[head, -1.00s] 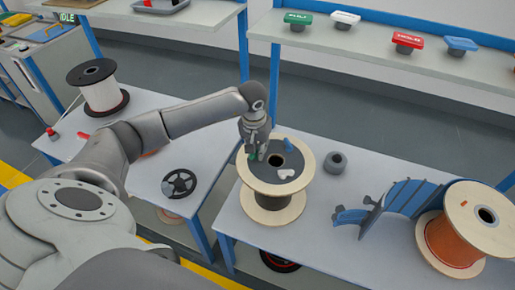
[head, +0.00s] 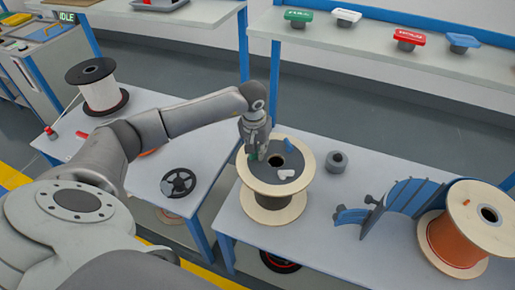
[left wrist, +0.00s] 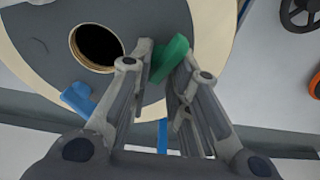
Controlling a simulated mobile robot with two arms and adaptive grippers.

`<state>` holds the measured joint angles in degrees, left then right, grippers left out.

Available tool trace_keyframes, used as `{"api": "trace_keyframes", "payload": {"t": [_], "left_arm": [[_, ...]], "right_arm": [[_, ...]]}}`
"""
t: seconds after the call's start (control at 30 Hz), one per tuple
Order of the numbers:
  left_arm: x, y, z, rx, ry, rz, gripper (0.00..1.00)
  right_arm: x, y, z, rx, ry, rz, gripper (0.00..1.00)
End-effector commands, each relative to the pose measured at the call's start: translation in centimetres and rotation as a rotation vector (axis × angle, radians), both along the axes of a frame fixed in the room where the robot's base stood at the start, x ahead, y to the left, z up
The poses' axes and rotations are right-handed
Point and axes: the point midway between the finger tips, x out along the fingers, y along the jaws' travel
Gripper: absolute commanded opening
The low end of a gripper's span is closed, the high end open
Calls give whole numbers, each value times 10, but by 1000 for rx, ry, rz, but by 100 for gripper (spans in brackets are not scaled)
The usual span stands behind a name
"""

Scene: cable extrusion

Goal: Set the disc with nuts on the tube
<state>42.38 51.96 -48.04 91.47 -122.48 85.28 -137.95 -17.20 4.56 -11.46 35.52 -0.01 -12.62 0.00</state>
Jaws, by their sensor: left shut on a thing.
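A dark grey disc (head: 270,181) with a centre hole lies on the top flange of an upright wooden spool (head: 304,177). A blue nut (head: 288,144) and a white nut (head: 286,174) stand on the disc. My left gripper (head: 254,158) is over the disc's left side, shut on a green nut (left wrist: 171,59). In the left wrist view the green nut sits between the fingers, with the blue nut (left wrist: 78,98) beside them. The disc's hole lines up roughly with the spool's central bore (left wrist: 97,46). My right gripper is out of view.
A grey cylindrical part (head: 336,162) stands right of the spool. A blue curved rack (head: 408,197) and an orange cable spool (head: 452,245) are farther right. The table front between spool and rack is clear.

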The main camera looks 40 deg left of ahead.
Motion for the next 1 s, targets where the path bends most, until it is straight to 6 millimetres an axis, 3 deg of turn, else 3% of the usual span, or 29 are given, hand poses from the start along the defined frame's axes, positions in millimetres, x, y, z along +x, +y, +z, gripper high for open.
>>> {"api": "trace_keyframes", "payload": {"t": [0.03,0.07,0.13,0.47,1.0], "left_arm": [[1,0,-1,-1,-2,1,0],[1,0,-1,-1,-2,1,19],[1,0,0,-1,-2,1,27],[0,0,1,1,0,0,27],[-6,-1,45,1,-1,1,27]], "right_arm": [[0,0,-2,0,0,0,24],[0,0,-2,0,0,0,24],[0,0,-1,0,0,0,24],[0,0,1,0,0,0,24],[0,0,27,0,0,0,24]]}}
